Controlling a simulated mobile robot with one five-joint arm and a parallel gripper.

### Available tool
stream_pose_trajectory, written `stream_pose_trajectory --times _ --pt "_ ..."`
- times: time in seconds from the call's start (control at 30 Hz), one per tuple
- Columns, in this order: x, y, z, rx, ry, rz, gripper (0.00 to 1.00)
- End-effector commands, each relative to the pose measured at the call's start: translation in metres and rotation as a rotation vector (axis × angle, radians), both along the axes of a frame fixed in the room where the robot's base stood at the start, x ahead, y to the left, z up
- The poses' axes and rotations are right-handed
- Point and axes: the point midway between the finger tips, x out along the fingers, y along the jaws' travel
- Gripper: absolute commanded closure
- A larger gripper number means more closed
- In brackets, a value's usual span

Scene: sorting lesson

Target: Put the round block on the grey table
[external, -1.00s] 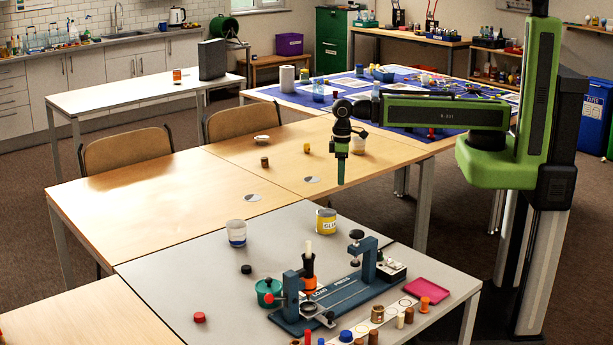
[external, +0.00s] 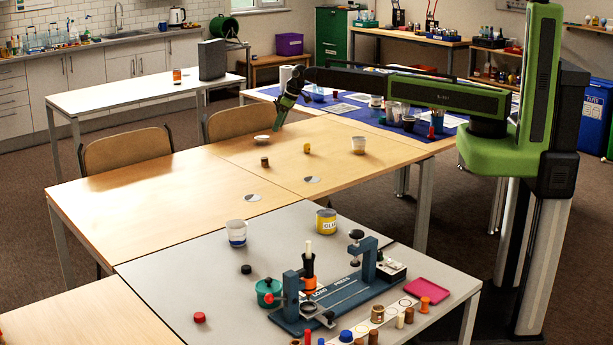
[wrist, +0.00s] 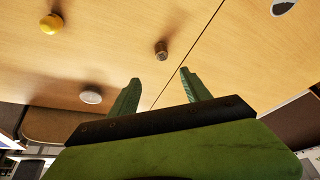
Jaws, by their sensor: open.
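A small brown cylinder (external: 264,162), which looks like the round block, stands on the wooden table. A yellow round piece (external: 307,148) stands to its right. My gripper (external: 276,129) is open and empty, above the far part of the wooden table and up from the brown cylinder. In the wrist view, the brown cylinder (wrist: 161,50) is beyond the two parted fingertips (wrist: 160,78), roughly in line with the gap, and the yellow piece (wrist: 51,23) is at the upper left. The grey table (external: 175,280) is in the foreground, clear of my gripper.
A white dish (external: 261,138) lies close below my gripper. A white cup (external: 358,146) and grey-white discs (external: 252,197) are on the wooden table. The grey table holds a blue press (external: 330,295), a bucket (external: 237,232), a glue tin (external: 326,222) and small pieces. Its left part has free room.

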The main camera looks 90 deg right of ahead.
Motion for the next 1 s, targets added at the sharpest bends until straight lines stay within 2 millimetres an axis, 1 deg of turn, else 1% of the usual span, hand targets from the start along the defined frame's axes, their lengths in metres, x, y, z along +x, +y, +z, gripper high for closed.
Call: stream_pose_trajectory --times 0.07,0.17,0.27,0.6,0.7,0.77,0.9,1.0 --pt "0.001 0.001 -0.002 0.0 0.0 0.0 0.44" --pt "0.003 0.001 -0.011 0.001 0.001 0.001 0.44" --pt "0.009 0.001 -0.028 0.0 0.001 0.002 0.44" --pt "0.038 -0.002 -0.099 0.0 0.001 0.002 0.44" --pt "0.045 -0.003 -0.114 0.001 0.001 0.001 0.44" --pt "0.047 -0.003 -0.117 0.001 0.001 0.001 0.44" --pt "0.047 -0.003 -0.115 0.001 0.001 0.001 0.44" --pt "0.05 -0.002 -0.122 0.001 0.001 0.001 0.44"
